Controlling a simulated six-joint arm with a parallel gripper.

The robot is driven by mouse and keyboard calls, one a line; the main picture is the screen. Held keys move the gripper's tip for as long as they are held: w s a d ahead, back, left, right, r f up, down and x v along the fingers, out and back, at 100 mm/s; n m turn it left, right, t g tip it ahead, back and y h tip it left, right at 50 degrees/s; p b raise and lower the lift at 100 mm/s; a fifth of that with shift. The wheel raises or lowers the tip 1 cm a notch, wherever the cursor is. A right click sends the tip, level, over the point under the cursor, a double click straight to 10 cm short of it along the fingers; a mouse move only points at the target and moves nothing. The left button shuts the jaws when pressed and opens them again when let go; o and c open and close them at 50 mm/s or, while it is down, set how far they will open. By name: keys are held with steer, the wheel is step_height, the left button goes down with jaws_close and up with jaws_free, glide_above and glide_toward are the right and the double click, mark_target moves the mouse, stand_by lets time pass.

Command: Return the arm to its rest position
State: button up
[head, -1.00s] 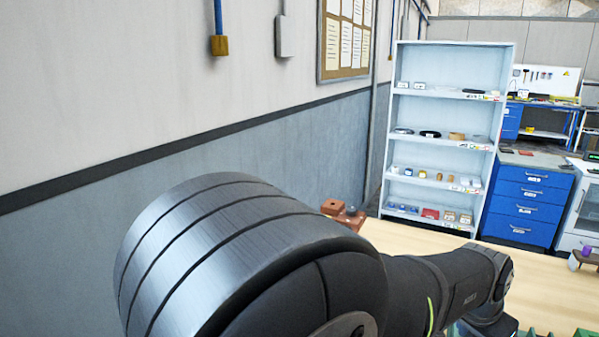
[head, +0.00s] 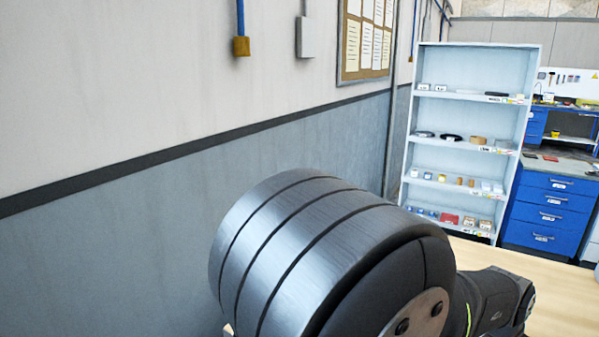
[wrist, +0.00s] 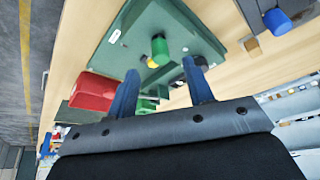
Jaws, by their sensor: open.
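My gripper (wrist: 160,72) shows in the wrist view with its two blue fingers apart and nothing between them. It is above the wooden table (wrist: 88,45), over a dark green plate (wrist: 185,22). A green cylinder (wrist: 159,50) stands on this plate beyond the fingertips. In the head view only my own large dark arm links show; the gripper is out of that picture.
A red block (wrist: 93,92) lies to the left of the fingers. A blue knob-like part (wrist: 277,20) is at the upper right. In the head view, a shelf unit (head: 470,93) and a blue drawer cabinet (head: 549,210) stand beyond the table (head: 565,290).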

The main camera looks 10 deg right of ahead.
steer(key=x, duration=0.6)
steer(key=shift+a, duration=0.1)
step_height(320, 180, up, 3)
steer(key=shift+r, duration=1.2)
steer(key=o, duration=1.2)
steer(key=shift+c, duration=0.2)
steer(key=shift+w+d+r, duration=0.2)
steer(key=shift+d, duration=0.1)
steer(key=w+d+r+m+y, duration=0.5)
steer(key=w+d+r+m, duration=0.3)
steer(key=r+m, duration=0.3)
step_height(320, 180, down, 9)
steer(key=shift+d+f+g, duration=0.2)
steer(key=shift+g, duration=0.1)
